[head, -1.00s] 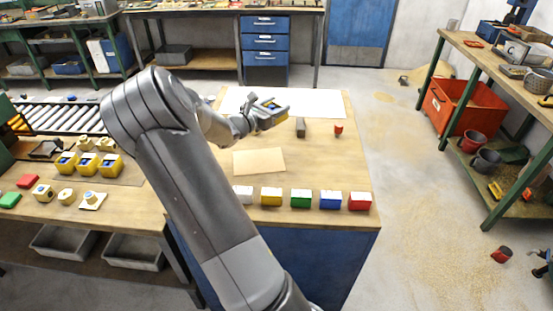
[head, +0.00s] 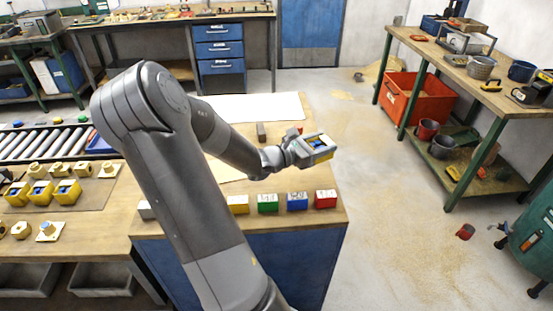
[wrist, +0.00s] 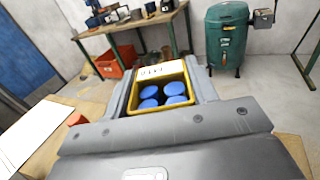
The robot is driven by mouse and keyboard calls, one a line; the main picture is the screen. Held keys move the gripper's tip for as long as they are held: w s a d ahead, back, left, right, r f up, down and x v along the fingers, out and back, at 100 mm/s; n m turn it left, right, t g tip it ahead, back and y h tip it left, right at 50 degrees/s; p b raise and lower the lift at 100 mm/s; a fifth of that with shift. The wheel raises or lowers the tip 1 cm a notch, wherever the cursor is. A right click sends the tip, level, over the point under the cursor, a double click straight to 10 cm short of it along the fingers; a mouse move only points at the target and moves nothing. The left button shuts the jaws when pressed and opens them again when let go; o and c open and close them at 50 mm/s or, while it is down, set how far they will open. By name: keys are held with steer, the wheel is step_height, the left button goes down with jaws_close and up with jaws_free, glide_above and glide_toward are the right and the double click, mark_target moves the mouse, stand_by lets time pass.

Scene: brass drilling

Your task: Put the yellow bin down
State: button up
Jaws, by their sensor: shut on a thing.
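My gripper (head: 318,148) is shut on a yellow bin (head: 322,139) and holds it in the air near the right edge of the wooden workbench. In the wrist view the yellow bin (wrist: 187,73) sits between the grey fingers, with a white label on its rim and several blue round-topped things inside. In the head view the grey fingers hide most of the bin. Other yellow bins (head: 40,193) with blue contents stand in a row on the left bench.
A row of small boxes, including yellow (head: 238,204), green (head: 268,203), blue (head: 297,201) and red (head: 325,199), lines the bench's front edge. A white sheet (head: 262,107) lies behind.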

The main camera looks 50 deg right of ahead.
steer(key=w+f, duration=0.1)
steer(key=w, duration=0.1)
steer(key=w+f, duration=0.2)
steer(key=w, duration=0.1)
steer(key=w+a+f, duration=0.1)
steer(key=w+f, duration=0.1)
steer(key=w, duration=0.1)
steer(key=shift+w, duration=0.2)
steer(key=shift+f, duration=2)
steer(key=o, duration=1)
steer(key=shift+f, duration=0.15)
